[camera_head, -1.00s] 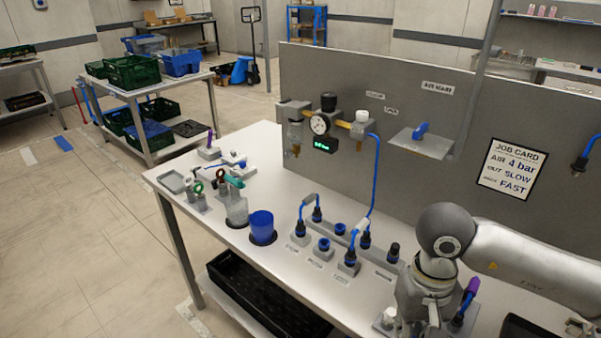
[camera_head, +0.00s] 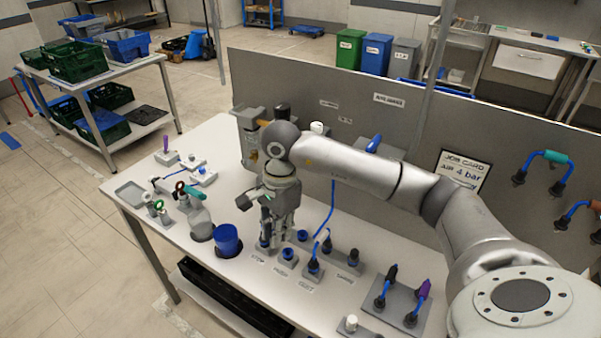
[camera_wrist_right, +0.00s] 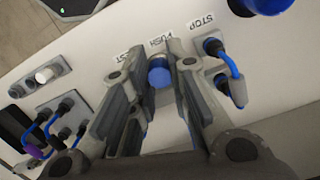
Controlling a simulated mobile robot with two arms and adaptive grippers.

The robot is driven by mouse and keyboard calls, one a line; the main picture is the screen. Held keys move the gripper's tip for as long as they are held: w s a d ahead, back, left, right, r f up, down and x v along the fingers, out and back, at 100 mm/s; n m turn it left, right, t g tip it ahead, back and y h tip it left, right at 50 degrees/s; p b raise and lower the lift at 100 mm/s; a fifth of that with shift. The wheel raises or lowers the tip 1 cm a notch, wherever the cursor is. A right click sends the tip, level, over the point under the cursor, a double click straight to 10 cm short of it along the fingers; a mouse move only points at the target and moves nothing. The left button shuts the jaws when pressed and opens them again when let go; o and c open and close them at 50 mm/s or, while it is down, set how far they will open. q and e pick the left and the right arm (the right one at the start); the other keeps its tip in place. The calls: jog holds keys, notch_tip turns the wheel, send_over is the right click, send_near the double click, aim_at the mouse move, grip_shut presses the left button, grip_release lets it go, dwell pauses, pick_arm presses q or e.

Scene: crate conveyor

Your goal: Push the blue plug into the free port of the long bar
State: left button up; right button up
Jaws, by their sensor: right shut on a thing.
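The blue plug (camera_wrist_right: 158,75) shows as a short blue cylinder between the fingertips of my right gripper (camera_wrist_right: 155,68) in the wrist view. I cannot make it out in the head view. There my right gripper (camera_head: 272,232) points down over the left end of the long bar (camera_head: 341,250), close above the STOP block. A blue-topped port (camera_head: 302,235) on the bar shows just right of the gripper, with nothing standing in it. The bar's left end is hidden behind the fingers. My left gripper is not in view.
The PUSH block (camera_head: 288,257) stands in front of the bar. A blue hose link with plugs (camera_wrist_right: 232,70) stands beside my right finger. A blue cup (camera_head: 227,240) stands to the left. The grey panel (camera_head: 400,130) rises behind; a plug plate (camera_head: 400,312) lies right.

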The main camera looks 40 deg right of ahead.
pick_arm(q)
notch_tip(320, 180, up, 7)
jog(key=p, duration=0.6)
pick_arm(e)
jog(key=w+d+r+m+t, duration=0.1)
jog(key=w+d+r+m, duration=0.2)
jog(key=d+m, duration=0.65)
jog(key=shift+m, duration=0.95)
jog(key=f+b, duration=0.1)
jog(key=f, duration=0.2)
jog(key=f+b, duration=0.2)
jog(key=d+f+b, duration=0.1)
jog(key=f+b, duration=0.1)
jog(key=f, duration=0.1)
jog(key=shift+w+f, duration=0.2)
jog(key=shift+f, duration=0.5)
jog(key=shift+a+b, duration=0.15)
jog(key=shift+b, duration=0.15)
jog(key=shift+a, duration=0.25)
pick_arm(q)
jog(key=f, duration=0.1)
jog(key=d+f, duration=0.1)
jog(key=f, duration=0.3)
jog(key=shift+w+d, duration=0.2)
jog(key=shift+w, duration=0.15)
pick_arm(e)
jog(key=shift+d, duration=0.1)
